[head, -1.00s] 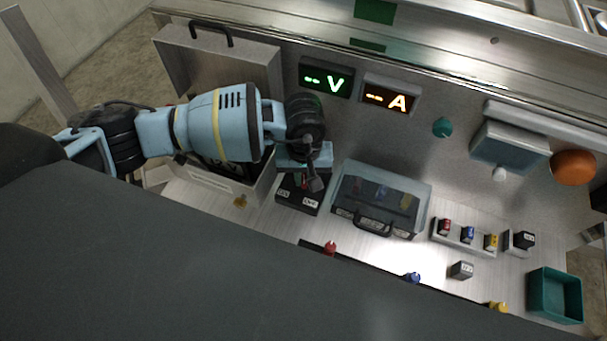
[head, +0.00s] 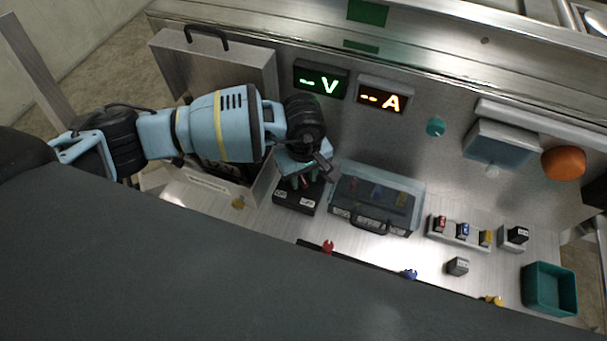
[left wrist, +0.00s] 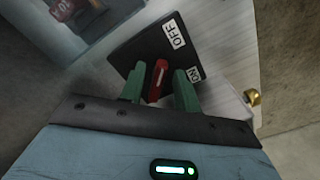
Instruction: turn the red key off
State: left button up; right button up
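The red key (left wrist: 157,80) stands on a black switch block (left wrist: 140,45) with white OFF and ON labels. In the left wrist view it stands between the two green fingertips of my left gripper (left wrist: 160,86). Narrow gaps seem to show on both sides of the key, so the fingers look open around it. In the head view my left gripper (head: 304,180) is over the black block (head: 298,196), and it hides most of the key. My right gripper is in neither view.
A clear-lidded box (head: 375,197) stands close to the right of the block. An open metal case (head: 215,65) is on the left. Small coloured plugs (head: 463,230), a grey cube (head: 457,266) and a green bin (head: 549,288) lie farther right. Displays (head: 321,79) hang behind.

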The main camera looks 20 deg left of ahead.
aim_at(303, 180)
pick_arm(q)
jog(key=shift+r, duration=3.9)
